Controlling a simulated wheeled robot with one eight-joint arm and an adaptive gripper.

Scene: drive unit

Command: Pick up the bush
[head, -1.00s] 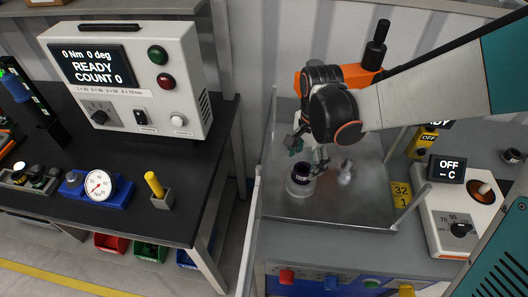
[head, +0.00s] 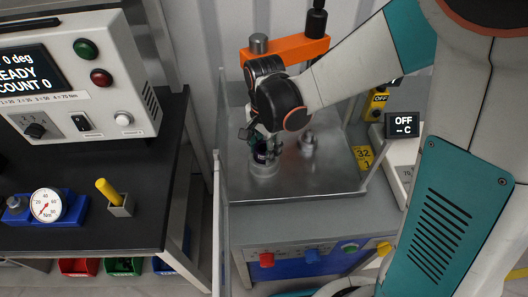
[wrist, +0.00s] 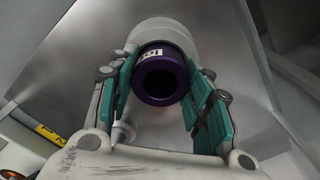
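The bush is a dark purple ring with a white label (wrist: 178,90), seen end-on in the wrist view with its dark bore facing the camera. It sits on a pale round stand (wrist: 165,30). In the head view the bush (head: 260,157) is small and partly hidden by my gripper (head: 268,148), over the round stand (head: 264,170). In the wrist view my gripper (wrist: 161,65) has its green-padded fingers open on either side of the bush. The fingertips are very close to its sides; I cannot tell if they touch.
The stand is on a metal tray (head: 310,182) with a clear side panel at left. A small metal part (head: 308,142) stands right of the bush. An orange press arm (head: 285,50) is behind my wrist. A black bench (head: 120,215) lies left.

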